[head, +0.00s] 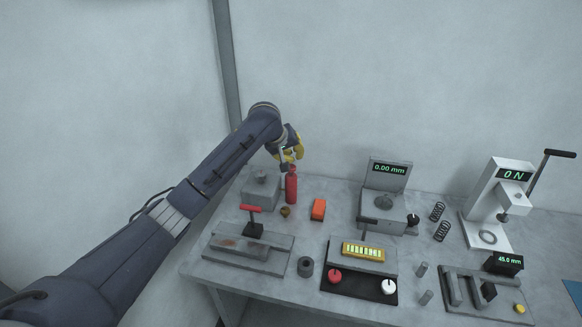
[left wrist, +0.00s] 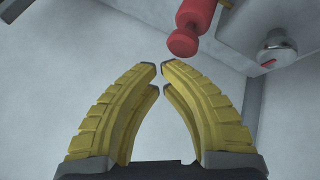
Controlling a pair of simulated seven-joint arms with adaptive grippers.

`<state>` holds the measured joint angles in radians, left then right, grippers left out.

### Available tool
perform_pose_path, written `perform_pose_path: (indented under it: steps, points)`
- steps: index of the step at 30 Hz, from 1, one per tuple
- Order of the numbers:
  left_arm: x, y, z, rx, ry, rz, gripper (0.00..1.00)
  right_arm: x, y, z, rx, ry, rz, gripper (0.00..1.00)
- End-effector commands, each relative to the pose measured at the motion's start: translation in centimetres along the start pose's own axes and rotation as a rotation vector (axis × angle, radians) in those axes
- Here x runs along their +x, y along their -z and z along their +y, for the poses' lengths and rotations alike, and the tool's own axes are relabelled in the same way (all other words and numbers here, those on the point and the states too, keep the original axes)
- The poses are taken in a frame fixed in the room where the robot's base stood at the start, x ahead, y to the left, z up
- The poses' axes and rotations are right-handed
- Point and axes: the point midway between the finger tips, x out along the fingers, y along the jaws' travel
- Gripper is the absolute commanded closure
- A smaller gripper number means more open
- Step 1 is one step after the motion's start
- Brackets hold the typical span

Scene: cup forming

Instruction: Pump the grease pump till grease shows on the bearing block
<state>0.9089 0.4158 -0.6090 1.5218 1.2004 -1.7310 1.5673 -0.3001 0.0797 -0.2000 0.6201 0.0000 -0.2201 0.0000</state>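My left gripper (head: 291,156) is just above the pump's top. In the left wrist view its yellow fingers (left wrist: 160,76) curve together, tips almost meeting, with nothing between them. A red cylindrical part (left wrist: 190,28), apparently the pump, is beyond the fingertips, apart from them. My right gripper is out of view.
A red-handled tool (head: 251,222) on a grey plate is in front. A small brass piece (head: 285,211) and an orange block (head: 318,209) lie near the pump. A display stand (head: 388,178) and a press (head: 497,190) stand to the right. The wall is close behind.

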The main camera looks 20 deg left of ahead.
Motion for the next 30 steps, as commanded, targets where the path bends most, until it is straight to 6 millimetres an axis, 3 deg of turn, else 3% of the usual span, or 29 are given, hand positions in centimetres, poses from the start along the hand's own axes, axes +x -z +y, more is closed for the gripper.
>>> perform_pose_path:
  steps: [21,30]
  points:
    - [-3.8,2.1,2.1,0.001,0.0,0.001,1.0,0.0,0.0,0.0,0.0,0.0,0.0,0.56]
    - [-4.0,2.1,2.1,0.0,0.0,0.0,1.0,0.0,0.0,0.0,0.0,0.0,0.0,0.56]
